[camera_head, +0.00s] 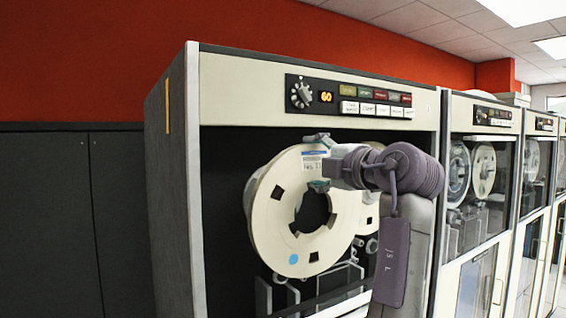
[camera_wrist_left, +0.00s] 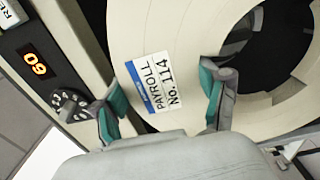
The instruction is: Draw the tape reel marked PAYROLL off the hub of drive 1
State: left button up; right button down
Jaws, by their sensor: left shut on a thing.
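The cream tape reel (camera_head: 268,222) is in the open bay of the nearest drive, with a blue dot low on its face. In the left wrist view the reel (camera_wrist_left: 190,35) carries a white and blue label (camera_wrist_left: 153,90) reading PAYROLL No. 114. Its centre hole looks dark, and I see no hub in it. My left gripper (camera_head: 318,163) is shut on the reel near its upper rim. In the wrist view the fingers (camera_wrist_left: 163,100) sit on either side of the label. My right gripper is not in view.
A second reel (camera_head: 369,213) shows partly behind my left arm. Above the bay is a control panel (camera_head: 350,97) with a knob, an orange display and rows of buttons. More tape drives (camera_head: 484,170) stand in a row to the right. Dark cabinets (camera_head: 45,220) stand left.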

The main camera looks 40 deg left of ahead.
pick_arm(q)
jog(key=b+v, duration=0.1)
jog(key=v, duration=0.7)
jog(key=shift+r, duration=0.1)
dwell(0.4)
